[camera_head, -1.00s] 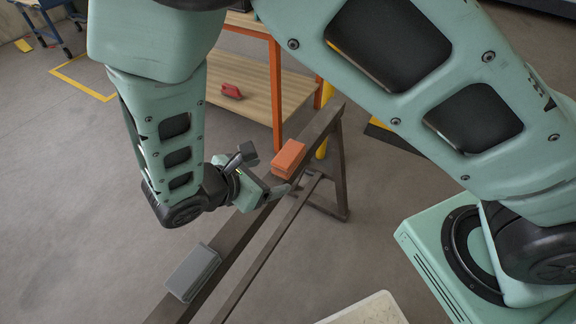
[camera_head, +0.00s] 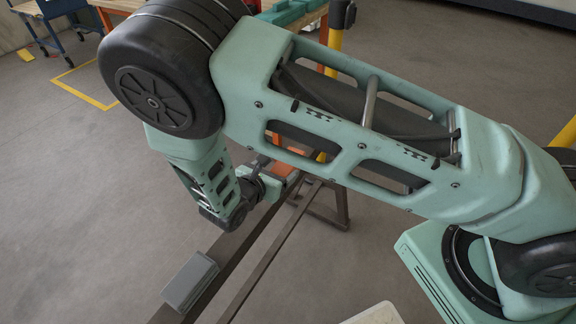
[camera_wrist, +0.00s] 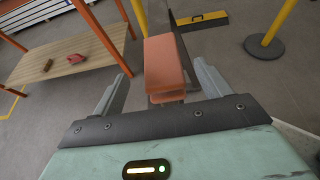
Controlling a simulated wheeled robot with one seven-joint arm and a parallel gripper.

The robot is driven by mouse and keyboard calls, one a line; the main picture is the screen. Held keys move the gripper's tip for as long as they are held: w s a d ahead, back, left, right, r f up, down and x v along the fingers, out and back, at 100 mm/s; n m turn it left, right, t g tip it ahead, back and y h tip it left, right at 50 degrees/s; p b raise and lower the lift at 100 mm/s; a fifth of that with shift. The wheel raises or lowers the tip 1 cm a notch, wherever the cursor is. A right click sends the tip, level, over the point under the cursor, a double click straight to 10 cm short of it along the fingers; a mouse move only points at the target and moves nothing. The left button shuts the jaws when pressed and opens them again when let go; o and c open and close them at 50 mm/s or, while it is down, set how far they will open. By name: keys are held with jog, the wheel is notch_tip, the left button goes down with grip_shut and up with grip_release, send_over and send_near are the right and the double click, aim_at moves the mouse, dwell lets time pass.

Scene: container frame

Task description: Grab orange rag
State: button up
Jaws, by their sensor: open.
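The orange rag (camera_wrist: 164,66) is a folded block lying on a dark metal beam. In the wrist view it sits ahead of my gripper (camera_wrist: 160,88), between the lines of its two fingers. The fingers are spread apart, with the near end of the rag reaching into the gap; I cannot tell whether they touch it. In the head view only a small part of the rag (camera_head: 283,167) shows, as my arm covers the rest. My gripper (camera_head: 277,180) is beside it there, its fingers mostly hidden.
A grey folded block (camera_head: 191,281) lies on the beam (camera_head: 238,247) nearer to me. In the wrist view a wooden shelf (camera_wrist: 70,50) with orange posts holds a red item (camera_wrist: 77,59). A yellow post on a dark base (camera_wrist: 264,47) stands to the right.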

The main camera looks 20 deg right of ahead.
aim_at(283, 167)
jog(key=shift+f+x, duration=0.15)
jog(key=shift+x, duration=1.25)
jog(key=shift+f+x, duration=0.15)
jog(key=shift+x, duration=1.25)
jog(key=shift+s, duration=0.15)
jog(key=c, duration=1.1)
